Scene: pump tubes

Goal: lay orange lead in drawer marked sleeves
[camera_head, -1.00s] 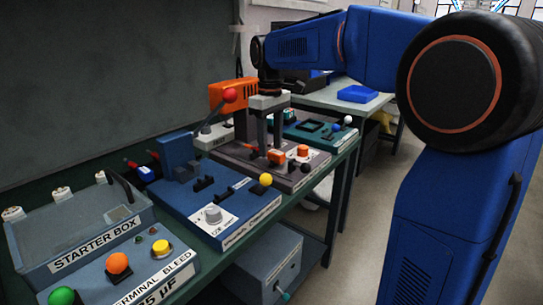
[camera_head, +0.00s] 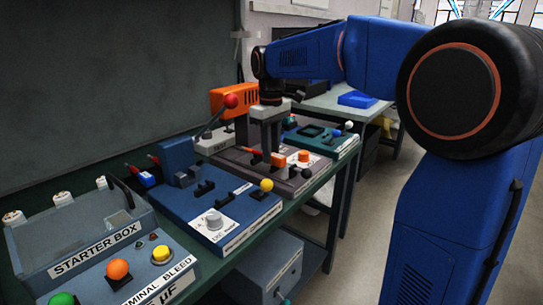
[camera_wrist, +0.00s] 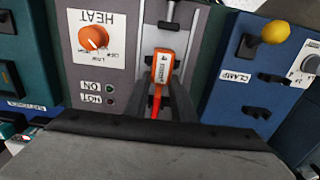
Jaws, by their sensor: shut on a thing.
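I cannot tell whether the lead touches the panel. A grey box (camera_head: 272,272) with a knob is under the bench; its label is too small to read, and no sleeves marking is legible.
The grey heat panel (camera_wrist: 85,75) has an orange knob (camera_wrist: 93,37). A blue clamp panel (camera_wrist: 235,95) with a yellow ball lever (camera_wrist: 275,32) stands close by. The starter box (camera_head: 60,235) is at the near left. Floor is clear at right.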

